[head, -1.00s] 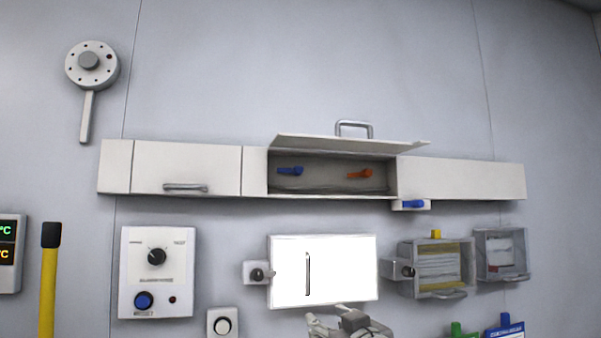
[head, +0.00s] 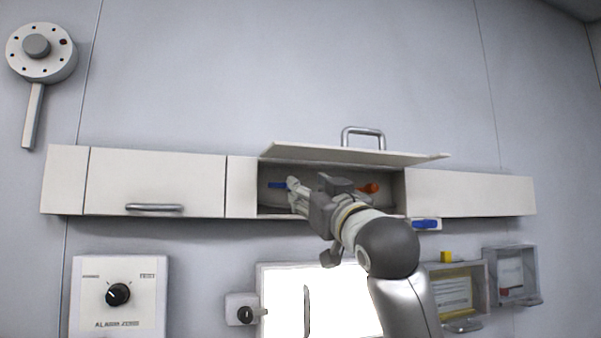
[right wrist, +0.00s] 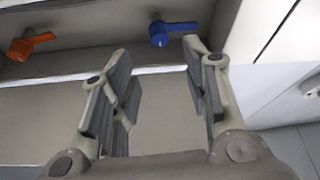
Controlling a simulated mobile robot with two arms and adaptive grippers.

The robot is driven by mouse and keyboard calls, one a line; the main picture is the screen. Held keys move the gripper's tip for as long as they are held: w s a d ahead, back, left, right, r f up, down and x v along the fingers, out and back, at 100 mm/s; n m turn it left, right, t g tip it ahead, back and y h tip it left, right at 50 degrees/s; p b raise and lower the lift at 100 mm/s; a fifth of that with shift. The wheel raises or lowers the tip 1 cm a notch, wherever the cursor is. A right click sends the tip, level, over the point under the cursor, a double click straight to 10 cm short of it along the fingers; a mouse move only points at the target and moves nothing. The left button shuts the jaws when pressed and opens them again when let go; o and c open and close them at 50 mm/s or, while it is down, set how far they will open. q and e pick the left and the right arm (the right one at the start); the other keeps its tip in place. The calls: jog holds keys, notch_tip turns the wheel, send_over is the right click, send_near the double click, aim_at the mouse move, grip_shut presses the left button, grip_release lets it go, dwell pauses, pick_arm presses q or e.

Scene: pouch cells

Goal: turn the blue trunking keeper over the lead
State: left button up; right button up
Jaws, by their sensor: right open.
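The blue keeper (head: 278,185) sits at the left inside the open trunking section (head: 415,190), below its raised lid (head: 350,155). In the right wrist view the blue keeper (right wrist: 170,31) lies beyond my fingertips, with its arm pointing right. My right gripper (head: 296,193) is at the trunking opening, just right of the blue keeper in the head view. In the right wrist view my right gripper (right wrist: 157,50) is open, with nothing between its fingers. I cannot make out the lead. My left gripper is not in view.
An orange keeper (head: 369,188) sits further right in the opening; it also shows in the wrist view (right wrist: 30,43). Another blue handle (head: 425,224) is on a small plate below the trunking. The raised lid with its handle (head: 363,132) hangs above my gripper.

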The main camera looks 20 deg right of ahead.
aim_at(284, 185)
jog(key=x, duration=0.2)
jog(key=p+x, duration=0.1)
jog(key=x, duration=0.1)
jog(key=f+p+x, duration=0.1)
jog(key=x, duration=0.1)
jog(key=shift+w, duration=0.15)
jog(key=shift+c, duration=1.9)
jog(key=c, duration=0.5)
grip_shut()
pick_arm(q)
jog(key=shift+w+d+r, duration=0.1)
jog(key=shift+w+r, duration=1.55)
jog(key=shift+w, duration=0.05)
pick_arm(e)
jog(key=shift+d+r+n+g+y, duration=0.15)
jog(key=shift+n+g+y, duration=0.8)
jog(key=shift+n, duration=2.35)
jog(key=shift+d+r+n+g+y, duration=0.1)
jog(key=shift+n+g+y, duration=0.85)
jog(key=shift+n, duration=2.35)
jog(key=shift+d+r+n+g+y, duration=0.15)
jog(key=shift+n+g+y, duration=0.75)
jog(key=shift+n, duration=2.4)
jog(key=shift+g, duration=0.3)
